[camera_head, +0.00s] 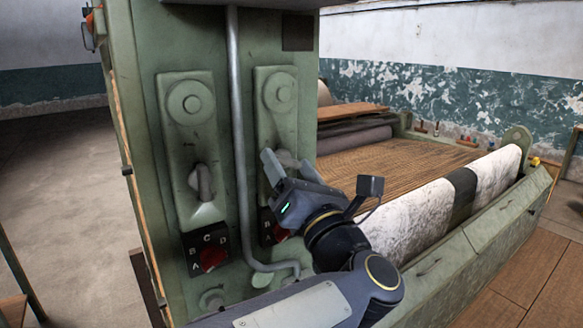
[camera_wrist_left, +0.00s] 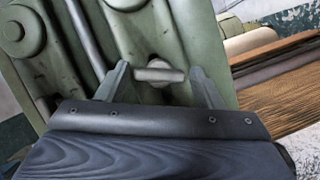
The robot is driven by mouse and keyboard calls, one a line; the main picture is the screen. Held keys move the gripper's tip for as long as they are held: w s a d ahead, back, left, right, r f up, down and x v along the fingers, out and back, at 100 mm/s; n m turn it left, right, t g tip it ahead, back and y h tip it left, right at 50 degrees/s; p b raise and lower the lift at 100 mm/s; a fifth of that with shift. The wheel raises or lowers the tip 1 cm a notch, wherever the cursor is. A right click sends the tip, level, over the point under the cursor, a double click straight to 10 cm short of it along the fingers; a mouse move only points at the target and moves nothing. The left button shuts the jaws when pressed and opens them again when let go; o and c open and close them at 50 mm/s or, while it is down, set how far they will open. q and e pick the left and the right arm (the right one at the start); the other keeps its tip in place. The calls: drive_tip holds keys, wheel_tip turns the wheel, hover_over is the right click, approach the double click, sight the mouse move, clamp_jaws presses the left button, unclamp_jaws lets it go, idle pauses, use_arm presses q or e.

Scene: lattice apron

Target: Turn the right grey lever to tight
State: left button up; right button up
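The right grey lever (camera_head: 287,158) sits on the right green plate (camera_head: 276,110) of the machine's side panel, partly hidden by my gripper in the head view. My left gripper (camera_head: 288,166) is open, with one finger on each side of this lever. In the left wrist view the grey lever (camera_wrist_left: 160,74) lies across the space between the open fingers of my left gripper (camera_wrist_left: 160,86), with a gap visible on both sides. A similar left grey lever (camera_head: 202,182) stands on the neighbouring left plate (camera_head: 190,135). My right gripper is not in view.
A grey pipe (camera_head: 238,120) runs down between the two plates. A red knob (camera_head: 212,258) on a black lettered dial is below the left lever; another red knob (camera_head: 281,234) is partly hidden by my arm. A machine bed with a white roll (camera_head: 415,225) extends right.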

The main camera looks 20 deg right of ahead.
use_arm(q)
drive_tip(key=c, duration=0.7)
